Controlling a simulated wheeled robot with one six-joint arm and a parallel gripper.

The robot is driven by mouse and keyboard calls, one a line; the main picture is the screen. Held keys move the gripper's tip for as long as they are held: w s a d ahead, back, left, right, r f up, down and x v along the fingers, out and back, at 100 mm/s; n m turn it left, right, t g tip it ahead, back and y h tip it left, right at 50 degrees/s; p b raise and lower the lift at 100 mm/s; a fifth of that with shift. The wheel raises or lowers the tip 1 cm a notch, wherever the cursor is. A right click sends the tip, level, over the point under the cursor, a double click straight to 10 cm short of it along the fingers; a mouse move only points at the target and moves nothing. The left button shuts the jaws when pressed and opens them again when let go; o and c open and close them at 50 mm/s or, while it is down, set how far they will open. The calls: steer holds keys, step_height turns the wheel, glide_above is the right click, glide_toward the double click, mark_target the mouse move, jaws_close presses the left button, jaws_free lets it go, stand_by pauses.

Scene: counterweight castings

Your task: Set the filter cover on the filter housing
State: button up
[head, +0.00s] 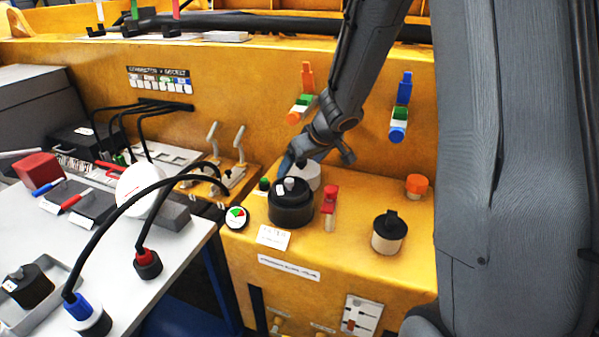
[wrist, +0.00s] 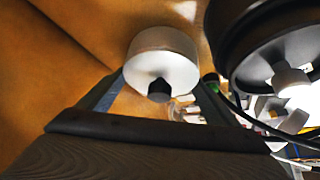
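A pale round drum with a small black knob stands behind the black pot in the head view (head: 308,177). In the wrist view the drum (wrist: 165,55) shows its knob facing me. The wide black round pot (head: 291,210) has a raised centre; the wrist view shows it at right (wrist: 225,50) with a pale knob. I cannot tell for certain which is the filter cover and which the housing. My gripper (wrist: 160,80) has its fingers spread on both sides of the drum, apart from its knob. In the head view the fingertips are mostly hidden.
A red-topped part (head: 329,208), a cream cylinder with a black top (head: 388,240) and an orange-capped part (head: 416,186) stand on the yellow bench. A round gauge (head: 236,217) is at left. Black cables arch over the white table (head: 170,265). Bare bench lies front right.

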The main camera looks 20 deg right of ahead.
steer(key=c, duration=1.1)
steer(key=shift+o, duration=0.2)
steer(key=shift+r, duration=0.2)
step_height(320, 180, up, 3)
steer(key=p, duration=0.4)
steer(key=shift+f, duration=0.15)
steer(key=shift+f+b, duration=0.3)
steer(key=shift+b, duration=0.95)
steer(key=b, duration=0.4)
steer(key=t+b, duration=0.1)
steer(key=b, duration=0.2)
steer(key=shift+s+d+f+t+y+b, duration=0.1)
steer(key=shift+s+t+y+b, duration=0.05)
steer(key=shift+t+y+b, duration=0.2)
steer(key=b, duration=0.2)
steer(key=t+b, duration=0.1)
steer(key=b, duration=0.2)
steer(key=shift+s+t+y+b, duration=0.2)
steer(key=shift+t+y+b, duration=0.05)
steer(key=shift+b, duration=0.1)
